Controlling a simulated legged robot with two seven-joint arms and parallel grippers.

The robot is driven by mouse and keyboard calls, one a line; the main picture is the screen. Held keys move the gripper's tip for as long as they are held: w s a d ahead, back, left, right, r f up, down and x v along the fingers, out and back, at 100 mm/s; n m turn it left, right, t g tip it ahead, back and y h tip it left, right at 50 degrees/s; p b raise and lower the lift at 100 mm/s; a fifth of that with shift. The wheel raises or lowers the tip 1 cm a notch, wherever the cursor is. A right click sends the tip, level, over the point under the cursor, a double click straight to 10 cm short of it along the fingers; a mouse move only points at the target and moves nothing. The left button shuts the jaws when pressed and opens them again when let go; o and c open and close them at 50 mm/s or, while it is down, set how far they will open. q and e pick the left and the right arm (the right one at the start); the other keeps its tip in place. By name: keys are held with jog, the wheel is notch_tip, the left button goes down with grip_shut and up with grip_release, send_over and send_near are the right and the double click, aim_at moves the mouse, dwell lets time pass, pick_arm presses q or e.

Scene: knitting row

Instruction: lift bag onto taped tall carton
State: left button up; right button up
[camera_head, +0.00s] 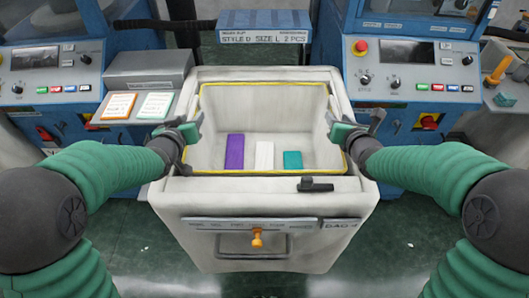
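A large off-white open container (265,205) stands in the middle, with a yellow edge around its mouth. Its front carries a label strip, an orange knob and a dark handle. A purple piece (234,152), a white piece (264,155) and a teal piece (292,160) stand apart inside it. I cannot pick out a separate bag or a taped tall carton. My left gripper (190,130) is at the container's left rim and my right gripper (345,132) at its right rim. Whether the fingers touch or grip the rim is unclear.
Blue machines with control panels stand at left (50,75) and right (410,70). A blue sign box (264,27) reading size L, 2 pcs is behind the container. Green floor (130,245) shows around the container's base.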

aim_at(334, 113)
pick_arm(q)
jog(key=x, duration=0.4)
jog(key=shift+w+a+f, duration=0.15)
jog(key=shift+a, duration=0.05)
pick_arm(e)
jog(key=x, duration=0.4)
jog(key=shift+w+a+f, duration=0.1)
jog(key=shift+w+a, duration=0.05)
jog(key=shift+a, duration=0.05)
pick_arm(q)
grip_shut()
pick_arm(e)
jog(key=shift+d, duration=0.1)
grip_shut()
dwell(0.3)
